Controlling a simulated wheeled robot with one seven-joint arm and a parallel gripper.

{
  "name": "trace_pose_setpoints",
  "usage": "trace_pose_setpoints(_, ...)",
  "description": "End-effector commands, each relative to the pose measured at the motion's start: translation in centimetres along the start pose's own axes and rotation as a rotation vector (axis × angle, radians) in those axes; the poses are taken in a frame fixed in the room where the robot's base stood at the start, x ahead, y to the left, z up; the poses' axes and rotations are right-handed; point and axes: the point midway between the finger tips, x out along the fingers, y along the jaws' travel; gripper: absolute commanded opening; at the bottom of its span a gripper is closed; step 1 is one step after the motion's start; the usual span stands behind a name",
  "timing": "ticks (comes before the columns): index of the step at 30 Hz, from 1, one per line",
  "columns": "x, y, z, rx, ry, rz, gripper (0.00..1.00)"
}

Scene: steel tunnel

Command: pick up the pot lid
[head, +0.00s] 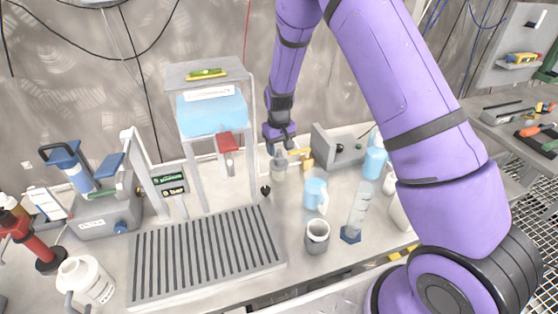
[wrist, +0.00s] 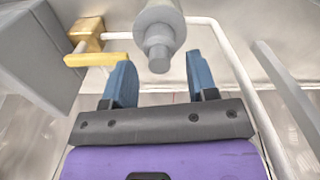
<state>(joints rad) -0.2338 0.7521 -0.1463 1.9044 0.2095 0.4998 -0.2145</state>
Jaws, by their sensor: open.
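A small grey lidded pot (head: 279,171) stands on the bench, right of the slatted tray, in the head view. The pot lid (wrist: 158,17) appears in the wrist view as a round grey piece with a narrower stepped knob. My gripper (head: 279,149) points down just above the pot in the head view. In the wrist view my gripper (wrist: 159,69) has its two blue fingers apart, with the knob between them in the picture. I cannot tell whether the fingers touch it. The pot's body is mostly out of the wrist view.
A yellow tap-like part (head: 301,156) and a grey box (head: 339,147) are close on the right. A stand with a blue tank (head: 212,115) rises on the left. A blue-and-white mug (head: 315,195), a grey mug (head: 317,237) and a measuring cylinder (head: 355,215) stand in front.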

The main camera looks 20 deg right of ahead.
Motion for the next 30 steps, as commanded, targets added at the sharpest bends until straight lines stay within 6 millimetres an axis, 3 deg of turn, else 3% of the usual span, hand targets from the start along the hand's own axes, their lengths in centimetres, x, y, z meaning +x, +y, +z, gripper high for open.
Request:
trace_pose_setpoints(4,1.8,0.0,0.0,-0.002,-0.002,0.0,0.53)
trace_pose_setpoints(11,2.0,0.0,0.0,-0.001,0.001,0.0,0.53)
trace_pose_setpoints(16,2.0,0.0,0.0,-0.001,0.0,0.0,0.16)
trace_pose_setpoints(17,2.0,0.0,0.0,-0.001,0.0,0.0,0.14)
trace_pose_setpoints(25,1.8,0.0,0.0,-0.001,0.001,0.0,0.13)
trace_pose_setpoints(30,-0.1,0.0,-0.1,0.0,0.004,0.0,0.13)
